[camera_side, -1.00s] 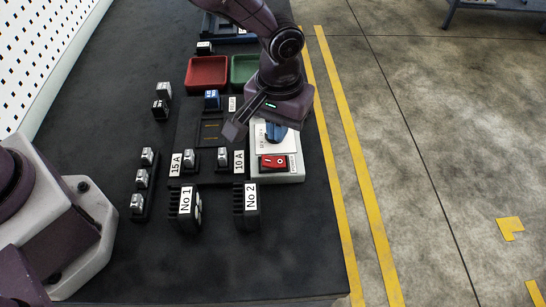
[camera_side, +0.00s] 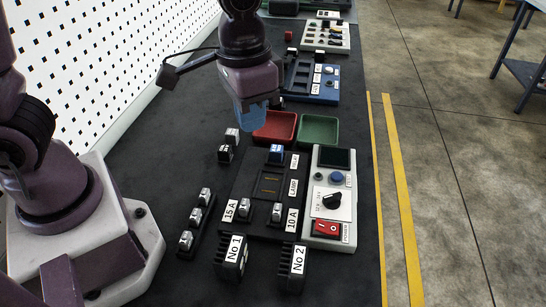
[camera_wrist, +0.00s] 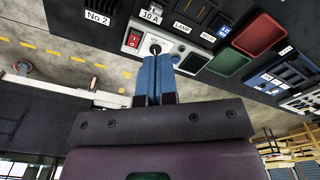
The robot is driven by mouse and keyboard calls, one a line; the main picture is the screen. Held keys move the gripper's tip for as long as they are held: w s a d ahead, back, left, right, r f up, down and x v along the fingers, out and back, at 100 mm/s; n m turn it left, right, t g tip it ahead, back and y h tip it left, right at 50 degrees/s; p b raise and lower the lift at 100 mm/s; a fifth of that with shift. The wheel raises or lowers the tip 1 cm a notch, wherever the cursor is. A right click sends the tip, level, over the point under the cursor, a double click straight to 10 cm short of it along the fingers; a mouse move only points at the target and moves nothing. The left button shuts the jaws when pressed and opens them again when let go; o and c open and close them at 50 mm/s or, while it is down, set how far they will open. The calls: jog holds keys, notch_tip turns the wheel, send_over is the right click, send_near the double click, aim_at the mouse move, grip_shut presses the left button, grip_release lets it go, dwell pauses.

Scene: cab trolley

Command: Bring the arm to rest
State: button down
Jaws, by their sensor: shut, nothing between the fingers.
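My gripper (camera_side: 257,112) hangs above the bench near the red tray, clear of the things below it in the side view. Its blue fingers point down. In the wrist view the two blue fingers (camera_wrist: 152,76) lie side by side, shut, with nothing between them. The arm comes in from the top of the side view, and part of it is out of frame.
Below stand a red tray (camera_side: 294,126), a green tray (camera_side: 336,130), a black board (camera_side: 248,184) with labelled sockets, a white control box (camera_side: 347,180) with a red switch, and blocks No 1 (camera_side: 218,262) and No 2 (camera_side: 281,265). A perforated wall (camera_side: 110,75) rises at left.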

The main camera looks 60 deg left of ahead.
jog(key=s+a+r+n+t, duration=0.1)
jog(key=s+a+r+t, duration=0.4)
jog(key=s+a+r, duration=0.4)
jog(key=shift+s+a+r+n, duration=0.4)
jog(key=shift+s+r, duration=0.05)
jog(key=shift+r, duration=0.15)
